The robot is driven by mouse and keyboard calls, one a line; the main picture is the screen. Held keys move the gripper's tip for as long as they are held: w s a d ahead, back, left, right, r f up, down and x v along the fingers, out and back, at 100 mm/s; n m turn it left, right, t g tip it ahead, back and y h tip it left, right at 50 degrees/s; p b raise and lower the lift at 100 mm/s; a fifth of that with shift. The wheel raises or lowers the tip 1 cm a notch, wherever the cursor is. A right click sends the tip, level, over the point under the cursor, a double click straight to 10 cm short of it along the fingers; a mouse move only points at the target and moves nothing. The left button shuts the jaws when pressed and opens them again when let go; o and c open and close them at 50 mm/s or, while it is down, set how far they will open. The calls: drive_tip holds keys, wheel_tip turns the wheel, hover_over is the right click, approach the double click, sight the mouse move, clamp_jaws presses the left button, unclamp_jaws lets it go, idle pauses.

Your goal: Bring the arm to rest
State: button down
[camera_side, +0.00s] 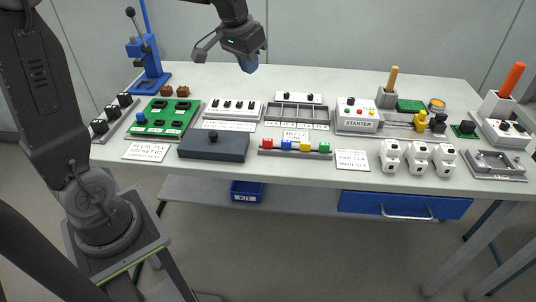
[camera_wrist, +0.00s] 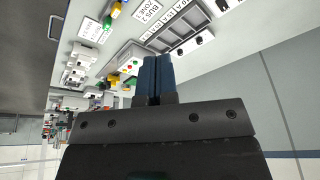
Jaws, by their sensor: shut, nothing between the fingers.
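My gripper (camera_side: 249,65) hangs in the air above the back part of the workbench in the side view, with its blue fingertips pointing down. In the wrist view its two blue fingers (camera_wrist: 153,76) lie side by side, shut with nothing between them. It is clear of everything on the bench (camera_side: 310,181). Below it are a white strip with black knobs (camera_side: 232,109) and a grey sectioned tray (camera_side: 297,114).
A blue lever press (camera_side: 149,65) stands at the back left. A green board (camera_side: 165,117), a dark lidded box (camera_side: 213,146), a starter box (camera_side: 357,115) and white blocks (camera_side: 417,157) fill the bench. Tall handles, one orange (camera_side: 511,79), rise at the right. The air around my gripper is free.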

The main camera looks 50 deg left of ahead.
drive_tip(key=s+d+t, duration=0.1)
drive_tip(key=s+d, duration=0.4)
drive_tip(key=s, duration=0.5)
drive_tip(key=s+d+m+t, duration=0.1)
drive_tip(key=s+d, duration=0.4)
drive_tip(key=s, duration=0.5)
drive_tip(key=shift+s+d+f+m+h, duration=0.3)
drive_tip(key=shift+d+f+h, duration=0.05)
drive_tip(key=shift+f+h, duration=0.05)
